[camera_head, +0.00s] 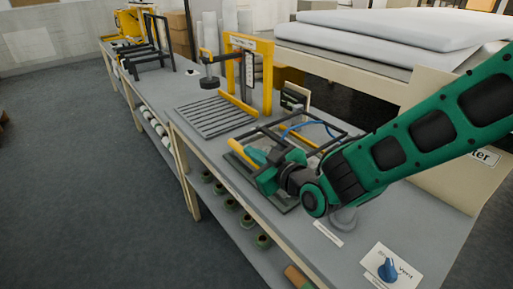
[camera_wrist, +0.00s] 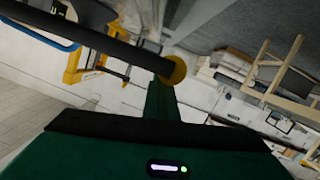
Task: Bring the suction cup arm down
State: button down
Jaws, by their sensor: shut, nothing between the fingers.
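A dark frame (camera_head: 325,118) with a blue hose (camera_head: 305,127) stands on the workbench; it appears to be the suction cup arm. A yellow bar end (camera_head: 238,150) sticks out beside my gripper (camera_head: 258,158). My gripper is shut with nothing visible between the fingers, at the near left of the frame. In the wrist view a dark bar with a yellow end (camera_wrist: 174,71) crosses just beyond my green finger (camera_wrist: 161,102); I cannot tell whether they touch. The blue hose also shows there (camera_wrist: 40,32). My arm hides part of the frame, and no suction cups are clearly visible.
The grey workbench (camera_head: 340,250) carries a blue knob (camera_head: 388,269) on a label plate at the front right. A yellow press stand (camera_head: 268,75) and a slatted plate (camera_head: 215,117) are farther back. White slabs (camera_head: 390,30) lie on the right. Open floor is left.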

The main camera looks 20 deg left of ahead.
jog(key=shift+d+f+h, duration=0.3)
jog(key=shift+f, duration=0.55)
jog(key=r, duration=0.5)
jog(key=shift+s+a, duration=0.15)
jog(key=shift+a, duration=0.15)
jog(key=v, duration=1)
jog(key=shift+r, duration=0.25)
